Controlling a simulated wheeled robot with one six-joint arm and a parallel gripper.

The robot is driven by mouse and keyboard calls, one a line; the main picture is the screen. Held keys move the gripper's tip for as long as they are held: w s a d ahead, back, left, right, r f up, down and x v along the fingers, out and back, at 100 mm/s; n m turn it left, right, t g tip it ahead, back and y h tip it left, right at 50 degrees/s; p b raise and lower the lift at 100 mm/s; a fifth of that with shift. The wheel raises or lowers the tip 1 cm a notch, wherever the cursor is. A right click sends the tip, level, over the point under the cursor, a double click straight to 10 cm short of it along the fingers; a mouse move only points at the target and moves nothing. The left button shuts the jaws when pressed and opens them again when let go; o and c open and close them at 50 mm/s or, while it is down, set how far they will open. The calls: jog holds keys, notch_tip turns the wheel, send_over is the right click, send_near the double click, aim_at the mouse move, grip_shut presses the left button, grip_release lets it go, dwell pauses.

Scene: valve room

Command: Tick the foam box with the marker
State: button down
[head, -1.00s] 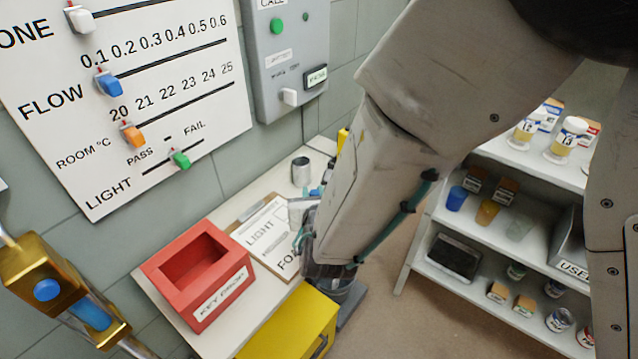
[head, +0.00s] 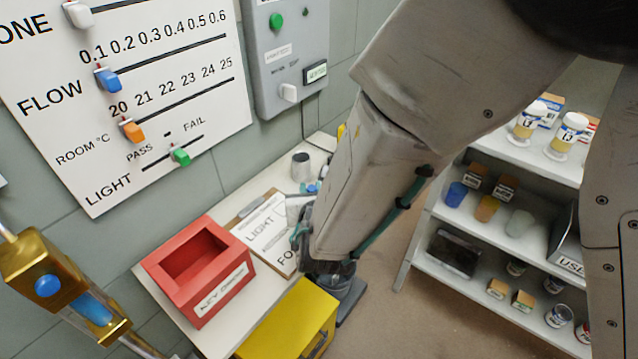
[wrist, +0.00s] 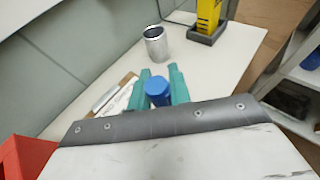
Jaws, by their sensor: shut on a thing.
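My gripper (wrist: 160,76) has teal fingers shut on a blue marker (wrist: 158,92), whose round blue end shows between them in the wrist view. A white paper sheet (head: 268,238) lies on a clipboard (head: 240,217) on the bench. "LIGHT" and the start of "FO..." can be read on it. My forearm covers its right part, so the foam box itself is hidden. The sheet also shows partly in the wrist view (wrist: 118,102), left of the fingers. I cannot tell whether the marker's tip touches the paper.
A red key box (head: 205,270) stands left of the clipboard. A metal cup (head: 301,166) stands behind it, also in the wrist view (wrist: 156,43). A yellow box (head: 290,325) is in front. A shelf (head: 480,225) with jars stands right. A slider board (head: 130,100) hangs on the wall.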

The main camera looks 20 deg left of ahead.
jog(key=shift+s+a+f, duration=0.1)
jog(key=shift+s+a, duration=0.1)
jog(key=shift+a, duration=0.25)
jog(key=shift+w+d, duration=0.1)
jog(key=shift+d, duration=0.15)
jog(key=shift+w+d, duration=0.25)
jog(key=shift+d, duration=0.2)
jog(key=shift+s, duration=0.2)
jog(key=shift+s, duration=0.35)
jog(key=shift+r, duration=4.05)
